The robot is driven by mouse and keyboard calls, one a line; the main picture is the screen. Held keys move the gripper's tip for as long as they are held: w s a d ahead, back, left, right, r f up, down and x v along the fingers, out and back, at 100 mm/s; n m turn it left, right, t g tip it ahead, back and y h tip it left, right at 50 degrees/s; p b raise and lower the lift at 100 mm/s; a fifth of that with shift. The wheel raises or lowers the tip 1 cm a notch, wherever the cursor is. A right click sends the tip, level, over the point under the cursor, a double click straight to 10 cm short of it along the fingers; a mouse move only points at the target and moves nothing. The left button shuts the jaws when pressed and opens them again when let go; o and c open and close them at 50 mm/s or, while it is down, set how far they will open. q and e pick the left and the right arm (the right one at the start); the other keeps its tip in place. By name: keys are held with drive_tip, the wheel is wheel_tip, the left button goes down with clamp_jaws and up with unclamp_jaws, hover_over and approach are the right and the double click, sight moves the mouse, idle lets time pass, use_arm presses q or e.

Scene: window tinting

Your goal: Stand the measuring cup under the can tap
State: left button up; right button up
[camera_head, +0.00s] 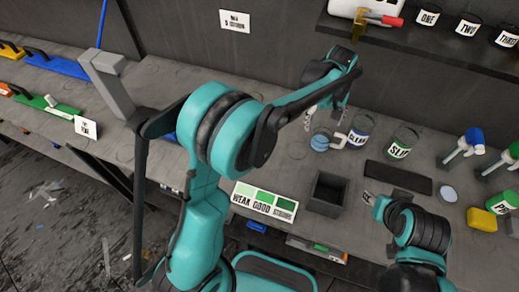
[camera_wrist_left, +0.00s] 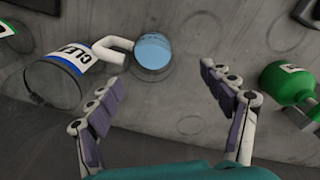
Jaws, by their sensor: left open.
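What looks like the measuring cup (camera_head: 321,143), a small blue round piece with a thick white handle, stands on the bench beside the CLEAN jar (camera_head: 359,132). In the left wrist view the blue piece (camera_wrist_left: 152,51) lies just beyond the fingertips, between their lines. Its handle reaches toward the jar; whether they touch is unclear. My left gripper (camera_head: 324,112) is open and empty above it; its two fingers (camera_wrist_left: 160,82) are spread wide. The can (camera_head: 350,8), with a brass tap (camera_head: 378,18) and red handle, sits on the upper shelf. My right gripper's fingers are not clear.
A SLIP-like labelled jar (camera_head: 403,141) stands right of the CLEAN jar. A dark open box (camera_head: 327,193), a green WEAK/GOOD card (camera_head: 265,200) and a black mat (camera_head: 398,178) lie nearer. Spray bottles (camera_head: 467,143) stand at right. Jars (camera_head: 466,25) line the shelf.

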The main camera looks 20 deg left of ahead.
use_arm(q)
drive_tip(key=s+a+r+m+t, duration=0.2)
drive_tip(key=s+a+r, duration=0.4)
drive_tip(key=s+a, duration=0.1)
drive_tip(key=s+a+m+t, duration=0.2)
drive_tip(key=s+a, duration=0.2)
drive_tip(key=s, duration=0.4)
drive_tip(key=s+a+f+m+t, duration=0.1)
drive_tip(key=s+a+m+t, duration=0.1)
drive_tip(key=s+a, duration=0.3)
drive_tip(key=shift+s+a+t, duration=0.25)
drive_tip(key=shift+s+t, duration=0.15)
drive_tip(key=shift+s, duration=1.5)
